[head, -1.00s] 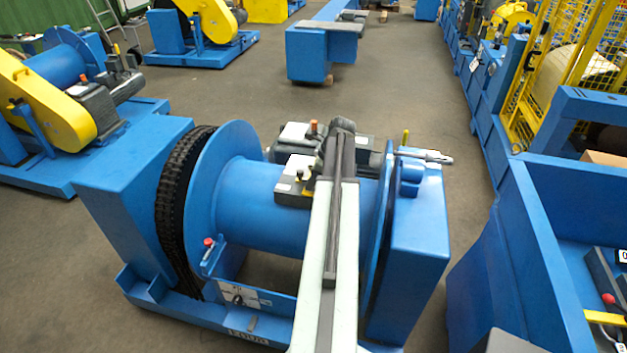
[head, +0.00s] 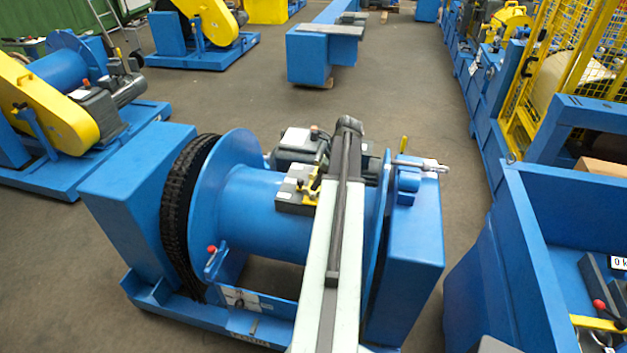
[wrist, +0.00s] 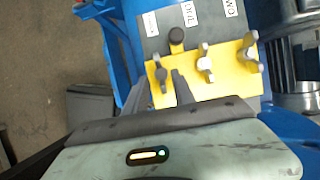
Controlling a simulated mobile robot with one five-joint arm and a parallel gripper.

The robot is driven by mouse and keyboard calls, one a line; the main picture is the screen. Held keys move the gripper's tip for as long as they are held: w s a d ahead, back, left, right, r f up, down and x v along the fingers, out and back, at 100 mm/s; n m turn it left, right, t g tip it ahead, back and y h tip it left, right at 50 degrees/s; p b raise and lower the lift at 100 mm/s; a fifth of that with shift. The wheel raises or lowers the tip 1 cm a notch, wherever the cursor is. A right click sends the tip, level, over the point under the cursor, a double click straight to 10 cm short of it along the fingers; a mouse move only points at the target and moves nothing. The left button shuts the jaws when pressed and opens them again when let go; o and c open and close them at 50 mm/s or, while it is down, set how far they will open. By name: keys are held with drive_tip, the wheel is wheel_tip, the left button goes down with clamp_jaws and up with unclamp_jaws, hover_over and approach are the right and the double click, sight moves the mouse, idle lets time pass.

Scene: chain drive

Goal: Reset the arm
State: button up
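My gripper (wrist: 164,82) shows in the wrist view with its two dark fingers apart. A grey lever (wrist: 162,74) on the yellow panel (wrist: 222,88) appears between the fingertips; I cannot tell whether they touch it. Two more pale levers stand to its right, one near the middle (wrist: 204,63) and one further right (wrist: 249,46). The gripper is not clear there.
A blue end housing (head: 415,260) stands right of my arm. A black chain (head: 180,210) runs around the drum's left side. A blue machine (head: 505,270) is close at right. Open grey floor (head: 400,100) lies behind the drum machine.

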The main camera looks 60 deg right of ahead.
drive_tip(key=p+v, duration=0.1)
drive_tip(key=v, duration=0.1)
drive_tip(key=shift+r, duration=0.35)
drive_tip(key=shift+f, duration=0.15)
drive_tip(key=shift+s, duration=0.1)
drive_tip(key=w+a+n+g+y, duration=0.1)
drive_tip(key=w+a+n, duration=0.2)
drive_tip(key=w+a, duration=1.05)
drive_tip(key=w+a+n+g+y, duration=0.1)
drive_tip(key=w+a+n, duration=0.3)
drive_tip(key=w+a, duration=0.9)
drive_tip(key=s+a+f+n+g, duration=0.1)
drive_tip(key=a+n, duration=0.6)
drive_tip(key=a, duration=1.5)
drive_tip(key=s+a+n+h, duration=0.1)
drive_tip(key=s+a+n, duration=0.2)
drive_tip(key=n, duration=0.6)
drive_tip(key=s+a+n+g+h, duration=0.1)
drive_tip(key=s+a+n+h, duration=0.1)
drive_tip(key=s+a+n, duration=0.2)
drive_tip(key=a+n, duration=0.3)
drive_tip(key=n, duration=0.2)
drive_tip(key=shift+s+a+f+n, duration=0.15)
drive_tip(key=shift+s+f+n, duration=0.15)
drive_tip(key=shift+f, duration=0.1)
